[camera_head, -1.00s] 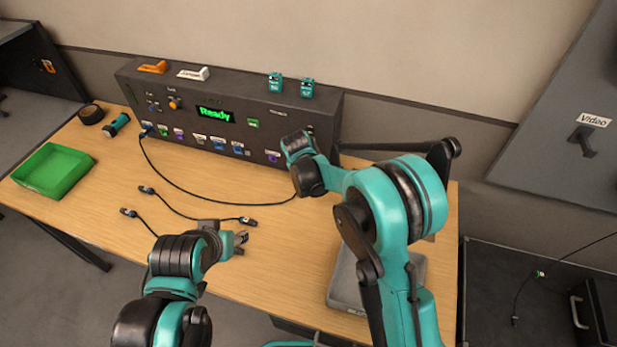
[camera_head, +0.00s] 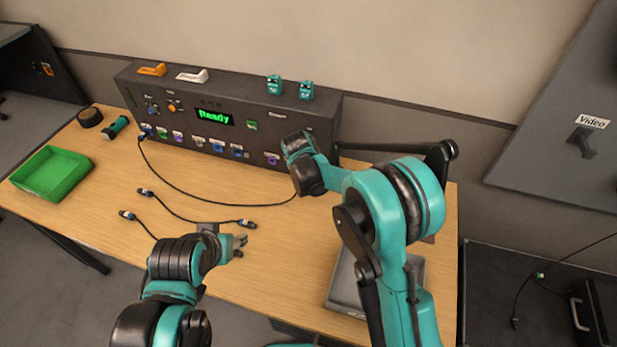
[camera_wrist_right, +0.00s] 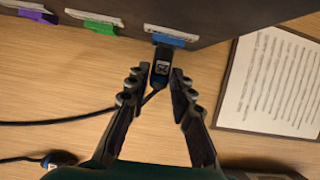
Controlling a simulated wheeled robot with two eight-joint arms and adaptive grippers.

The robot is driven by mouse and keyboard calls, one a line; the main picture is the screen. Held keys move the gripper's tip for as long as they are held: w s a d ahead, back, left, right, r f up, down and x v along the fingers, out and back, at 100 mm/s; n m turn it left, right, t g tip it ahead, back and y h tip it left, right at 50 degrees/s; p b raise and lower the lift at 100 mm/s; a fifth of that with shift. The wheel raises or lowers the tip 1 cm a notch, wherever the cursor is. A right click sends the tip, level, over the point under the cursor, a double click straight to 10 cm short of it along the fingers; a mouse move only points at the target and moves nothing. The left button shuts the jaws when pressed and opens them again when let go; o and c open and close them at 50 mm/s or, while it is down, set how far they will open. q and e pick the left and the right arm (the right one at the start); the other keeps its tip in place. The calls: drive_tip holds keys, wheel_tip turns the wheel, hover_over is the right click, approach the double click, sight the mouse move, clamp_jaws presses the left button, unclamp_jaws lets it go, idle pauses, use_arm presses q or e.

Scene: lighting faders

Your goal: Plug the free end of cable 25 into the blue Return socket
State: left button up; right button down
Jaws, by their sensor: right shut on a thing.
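The plug of cable 25 (camera_wrist_right: 160,72) is held between the fingers of my right gripper (camera_wrist_right: 156,82). Its tip is up at the blue-labelled socket (camera_wrist_right: 172,38) on the panel's lower edge; I cannot tell if it is seated. The label's lettering is unreadable. The cable (camera_wrist_right: 60,121) runs off left in the wrist view. In the head view a black cable (camera_head: 200,192) runs from the panel's left end to my right arm, which hides that gripper and socket. My left gripper (camera_head: 240,246) is open and empty above the table.
Green (camera_wrist_right: 100,26) and purple (camera_wrist_right: 38,15) labelled sockets lie left of the blue one. A printed sheet (camera_wrist_right: 272,82) lies to the right. Loose short cables (camera_head: 190,217) lie by my left gripper. A green tray (camera_head: 53,174) stands at the table's left.

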drive_tip(key=shift+w+d, duration=0.15)
drive_tip(key=shift+w, duration=0.1)
idle(0.8)
drive_tip(key=c, duration=1.2)
unclamp_jaws()
drive_tip(key=v, duration=1.2)
drive_tip(key=s+d+r+m, duration=0.5)
drive_tip(key=s+d+m, duration=0.2)
drive_tip(key=d+m, duration=0.15)
drive_tip(key=s+d+m+t, duration=0.1)
drive_tip(key=s+d+m, duration=0.2)
drive_tip(key=s+m, duration=0.3)
drive_tip(key=s+d+f+m+t+y, duration=0.1)
drive_tip(key=s+d+m, duration=0.2)
drive_tip(key=s+m, duration=0.3)
drive_tip(key=s+d+m, duration=0.4)
drive_tip(key=s+m, duration=0.3)
drive_tip(key=m, duration=0.5)
drive_tip(key=shift+f+t, duration=0.3)
drive_tip(key=shift+t, duration=0.1)
